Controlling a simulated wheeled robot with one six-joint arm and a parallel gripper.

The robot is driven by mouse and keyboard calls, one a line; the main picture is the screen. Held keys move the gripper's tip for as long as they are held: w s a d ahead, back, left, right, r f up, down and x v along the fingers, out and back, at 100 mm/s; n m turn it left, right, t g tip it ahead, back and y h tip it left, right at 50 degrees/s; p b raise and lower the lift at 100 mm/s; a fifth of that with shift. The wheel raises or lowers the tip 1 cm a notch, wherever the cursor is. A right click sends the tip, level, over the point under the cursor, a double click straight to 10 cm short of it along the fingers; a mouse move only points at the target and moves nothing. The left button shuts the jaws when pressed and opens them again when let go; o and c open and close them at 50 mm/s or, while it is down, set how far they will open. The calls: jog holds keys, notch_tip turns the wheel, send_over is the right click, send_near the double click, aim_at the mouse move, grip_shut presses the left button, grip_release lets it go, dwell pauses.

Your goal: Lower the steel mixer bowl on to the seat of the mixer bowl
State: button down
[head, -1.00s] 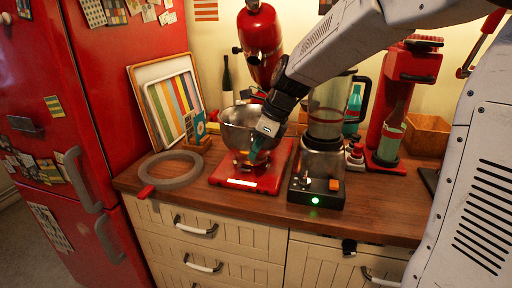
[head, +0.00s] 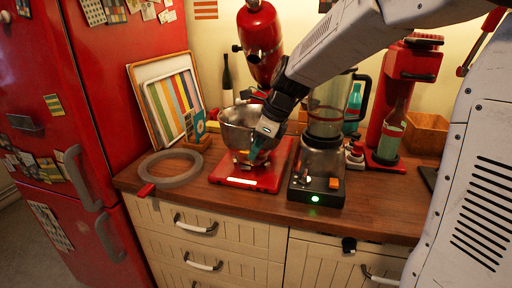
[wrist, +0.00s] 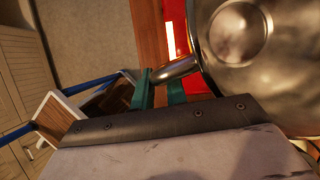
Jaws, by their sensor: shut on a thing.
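The steel mixer bowl (head: 236,121) is held over the red base (head: 262,178) of the mixer, below its raised red head (head: 260,42). My gripper (head: 257,151) is at the bowl's right front side. In the wrist view its green fingers (wrist: 160,86) are shut on the bowl's short metal handle (wrist: 180,68), and the bowl (wrist: 285,75) fills the right side. The bowl appears close above the base, but I cannot tell whether it touches. The seat is hidden by the bowl and my gripper.
A blender (head: 320,160) stands close right of the mixer. A grey ring with a red handle (head: 172,182) lies on the counter at left. Framed trays (head: 172,95) lean behind. A red bottle machine (head: 402,95) stands at right. The front counter strip is clear.

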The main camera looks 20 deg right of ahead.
jog(key=shift+f, duration=1.05)
dwell(2.3)
jog(key=c, duration=1.3)
grip_release()
jog(key=v, duration=0.8)
jog(key=s+f+n+h, duration=0.1)
jog(key=s+n, duration=0.7)
jog(key=s, duration=0.1)
jog(key=s+d+f+n+h, duration=0.1)
jog(key=s+n, duration=0.7)
jog(key=s, duration=0.2)
jog(key=s+f+n+g+h, duration=0.1)
jog(key=s+n+h, duration=0.1)
jog(key=s+n, duration=0.6)
jog(key=shift+s+d+f, duration=0.15)
jog(key=shift+s+d, duration=0.05)
jog(key=shift+s, duration=0.45)
